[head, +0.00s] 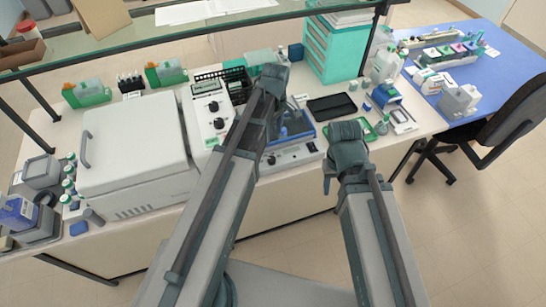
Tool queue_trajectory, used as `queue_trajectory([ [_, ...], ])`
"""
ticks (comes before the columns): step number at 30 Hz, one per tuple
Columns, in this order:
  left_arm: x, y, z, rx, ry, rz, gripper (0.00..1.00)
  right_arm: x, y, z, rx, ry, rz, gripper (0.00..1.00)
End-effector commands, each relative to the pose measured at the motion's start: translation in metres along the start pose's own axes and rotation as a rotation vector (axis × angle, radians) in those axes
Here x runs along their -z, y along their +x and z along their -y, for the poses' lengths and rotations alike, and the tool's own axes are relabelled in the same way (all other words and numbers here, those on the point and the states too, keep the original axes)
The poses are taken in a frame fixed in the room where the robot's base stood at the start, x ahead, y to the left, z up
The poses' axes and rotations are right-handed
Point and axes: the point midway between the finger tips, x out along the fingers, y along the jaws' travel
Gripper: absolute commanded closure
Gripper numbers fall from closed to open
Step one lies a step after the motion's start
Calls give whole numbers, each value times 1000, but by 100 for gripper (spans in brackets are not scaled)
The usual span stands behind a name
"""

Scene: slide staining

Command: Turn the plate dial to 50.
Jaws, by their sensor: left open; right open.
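A low white unit with a blue see-through top (312,147) stands mid-bench with small round controls on its front. It may be the plate, but I cannot read any dial number. My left arm crosses in front of its left side. The dark end of my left arm, with the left gripper (271,80), is above the bench behind this unit. The dark end of my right arm, with the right gripper (346,132), is just right of the unit. The fingers are hard to make out at this size, and neither gripper visibly holds anything.
A big white lidded machine (135,145) fills the left of the bench, beside a panel with black knobs (212,106). A black tray (332,106) and teal drawers (335,45) are behind at the right. A glass shelf (150,45) runs above the back.

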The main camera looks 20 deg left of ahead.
Motion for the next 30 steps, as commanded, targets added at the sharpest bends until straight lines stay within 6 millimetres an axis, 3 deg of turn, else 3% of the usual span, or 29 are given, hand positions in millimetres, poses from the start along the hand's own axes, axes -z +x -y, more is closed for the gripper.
queue_trajectory([
  [24,0,116,0,0,2,0,31,7,115,10,-2,-9,0,50],
  [30,0,129,0,0,2,0,31,7,128,12,-2,-9,0,50],
])
